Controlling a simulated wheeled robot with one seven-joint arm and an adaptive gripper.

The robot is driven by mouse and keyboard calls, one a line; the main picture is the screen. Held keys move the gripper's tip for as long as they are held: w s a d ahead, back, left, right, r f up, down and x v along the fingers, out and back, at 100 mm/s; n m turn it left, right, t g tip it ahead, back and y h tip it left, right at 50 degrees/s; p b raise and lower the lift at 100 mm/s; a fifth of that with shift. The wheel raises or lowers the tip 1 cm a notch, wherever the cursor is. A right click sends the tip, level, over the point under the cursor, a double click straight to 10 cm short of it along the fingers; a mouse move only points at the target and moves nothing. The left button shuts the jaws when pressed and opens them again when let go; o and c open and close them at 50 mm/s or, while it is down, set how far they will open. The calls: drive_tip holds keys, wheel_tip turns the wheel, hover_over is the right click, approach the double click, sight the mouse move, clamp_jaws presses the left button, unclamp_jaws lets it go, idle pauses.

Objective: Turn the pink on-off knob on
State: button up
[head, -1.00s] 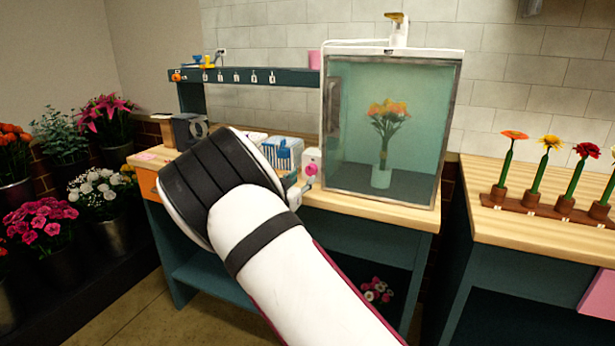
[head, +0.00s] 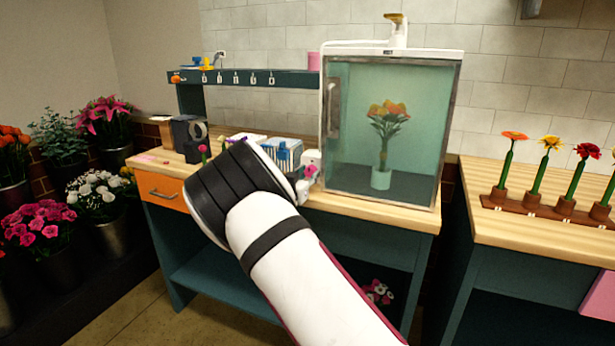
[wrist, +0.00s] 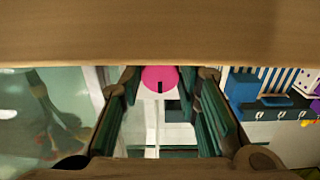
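The pink knob (wrist: 152,76) shows in the wrist view as a round pink disc with a dark mark at its lower edge. In the head view the pink knob (head: 310,170) is on a small white box (head: 313,156) at the left of the glass cabinet. My gripper (wrist: 163,98) is open, with one finger at each side of the knob in the wrist view. I cannot tell whether either finger touches it. In the head view my arm hides most of the gripper.
The glass cabinet (head: 448,120) holds an orange bouquet in a vase, right of the knob. A blue-and-white striped container (head: 288,153) stands close by on the left. A rack of single flowers (head: 530,204) is on the right bench. Flower buckets stand at far left.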

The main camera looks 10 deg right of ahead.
drive_tip(key=shift+m, duration=0.3)
drive_tip(key=m+b, duration=0.3)
drive_tip(key=shift+f+m, duration=0.15)
drive_tip(key=shift+m, duration=0.15)
drive_tip(key=m+b, duration=0.5)
drive_tip(key=shift+w+b, duration=0.1)
drive_tip(key=shift+b, duration=0.2)
drive_tip(key=m+b, duration=0.5)
drive_tip(key=b, duration=0.1)
drive_tip(key=shift+m, duration=0.3)
drive_tip(key=m+b, duration=0.3)
drive_tip(key=shift+a, duration=0.1)
drive_tip(key=shift+r, duration=0.2)
drive_tip(key=o, duration=0.9)
